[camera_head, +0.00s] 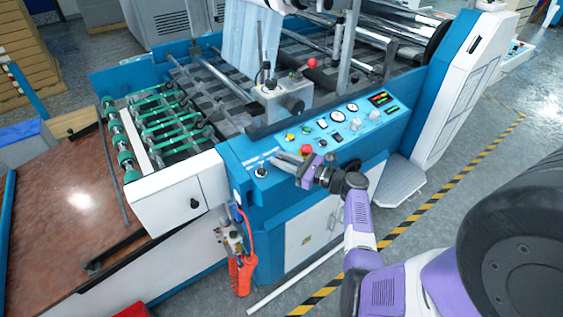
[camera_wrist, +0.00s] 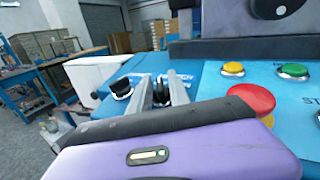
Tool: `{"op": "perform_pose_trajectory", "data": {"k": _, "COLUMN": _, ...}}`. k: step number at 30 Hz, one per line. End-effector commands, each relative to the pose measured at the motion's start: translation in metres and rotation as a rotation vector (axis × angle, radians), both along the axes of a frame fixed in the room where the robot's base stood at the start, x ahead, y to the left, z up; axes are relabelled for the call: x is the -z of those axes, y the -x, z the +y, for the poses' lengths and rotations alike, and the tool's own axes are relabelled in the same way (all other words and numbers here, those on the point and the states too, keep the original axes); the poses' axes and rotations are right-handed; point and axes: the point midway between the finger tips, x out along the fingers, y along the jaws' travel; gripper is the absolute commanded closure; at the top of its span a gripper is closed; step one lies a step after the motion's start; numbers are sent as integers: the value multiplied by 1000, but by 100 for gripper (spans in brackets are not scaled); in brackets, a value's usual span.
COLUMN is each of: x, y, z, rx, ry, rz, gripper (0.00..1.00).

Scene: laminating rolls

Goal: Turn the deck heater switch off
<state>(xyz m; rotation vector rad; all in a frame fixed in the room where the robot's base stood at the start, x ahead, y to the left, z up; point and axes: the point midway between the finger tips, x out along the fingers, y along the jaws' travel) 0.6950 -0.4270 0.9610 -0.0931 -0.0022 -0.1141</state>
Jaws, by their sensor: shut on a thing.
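My gripper (camera_head: 284,164) reaches in from the right over the near left part of the blue control panel (camera_head: 330,115). In the wrist view its two grey fingers (camera_wrist: 162,90) are closed around a small dark switch on the panel face. I take this to be the deck heater switch (camera_wrist: 160,92); the fingers hide most of it. Its lettering is only partly visible, and its position cannot be told. A separate black knob (camera_wrist: 121,88) stands just left of the fingers and shows in the head view too (camera_head: 261,172).
A red mushroom button (camera_wrist: 251,99) sits close to the right of the fingers. Yellow (camera_wrist: 232,69) and green (camera_wrist: 293,71) buttons lie behind it. A grey box with a red-topped lever (camera_head: 277,100) stands behind the panel.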

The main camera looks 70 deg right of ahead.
Motion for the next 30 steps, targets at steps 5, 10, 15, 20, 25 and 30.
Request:
{"op": "perform_pose_trajectory", "data": {"k": 5, "x": 2, "y": 0, "z": -1, "rx": -59, "ry": 11, "rz": 7, "gripper": 100}}
{"op": "perform_pose_trajectory", "data": {"k": 10, "x": 1, "y": 0, "z": 0, "rx": -86, "ry": 16, "rz": 10, "gripper": 100}}
{"op": "perform_pose_trajectory", "data": {"k": 15, "x": 1, "y": 0, "z": 0, "rx": -92, "ry": 17, "rz": 12, "gripper": 100}}
{"op": "perform_pose_trajectory", "data": {"k": 20, "x": 1, "y": 0, "z": 0, "rx": -92, "ry": 17, "rz": 12, "gripper": 100}}
{"op": "perform_pose_trajectory", "data": {"k": 25, "x": 0, "y": 0, "z": 0, "rx": -92, "ry": 17, "rz": 12, "gripper": 69}}
{"op": "perform_pose_trajectory", "data": {"k": 30, "x": 0, "y": 0, "z": 0, "rx": -91, "ry": 18, "rz": 11, "gripper": 69}}
